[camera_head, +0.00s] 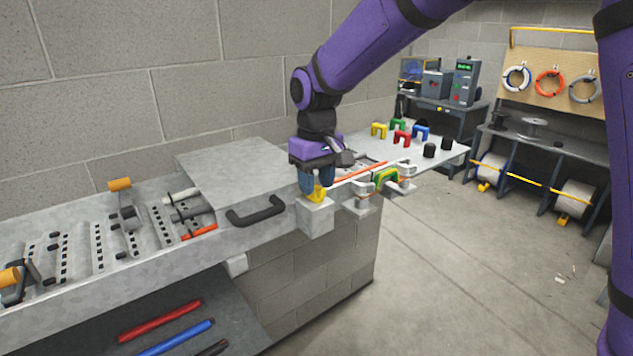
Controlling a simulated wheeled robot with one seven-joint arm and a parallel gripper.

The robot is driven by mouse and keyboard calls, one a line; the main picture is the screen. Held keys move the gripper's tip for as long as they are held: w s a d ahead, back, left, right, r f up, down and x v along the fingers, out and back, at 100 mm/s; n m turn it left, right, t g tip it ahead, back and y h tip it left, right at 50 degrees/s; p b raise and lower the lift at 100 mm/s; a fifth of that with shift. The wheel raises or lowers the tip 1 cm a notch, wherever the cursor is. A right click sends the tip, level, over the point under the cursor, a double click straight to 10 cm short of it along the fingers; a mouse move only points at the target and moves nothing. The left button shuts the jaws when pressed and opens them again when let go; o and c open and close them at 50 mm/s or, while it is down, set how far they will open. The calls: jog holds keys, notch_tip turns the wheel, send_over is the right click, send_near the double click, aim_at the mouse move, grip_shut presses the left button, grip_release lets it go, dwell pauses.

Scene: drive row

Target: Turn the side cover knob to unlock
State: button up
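The side cover (237,172) is a grey metal box lid with a black handle (256,211) on its front, and it is down over the bench rail. A yellow knob (318,195) sits on a grey block (316,218) at the right of the cover. My gripper (317,187) points down at the knob, with its dark blue fingers on either side of the yellow part. The fingers hide much of the knob. I cannot tell whether they press on it or stand just clear of it.
A green and yellow part (386,179) sits in a fixture to the right. Behind it, a grey plate (440,153) bears several coloured clips and black cylinders. Levers with orange grips (120,184) stand at the left.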

jog(key=shift+f, duration=0.25)
grip_shut()
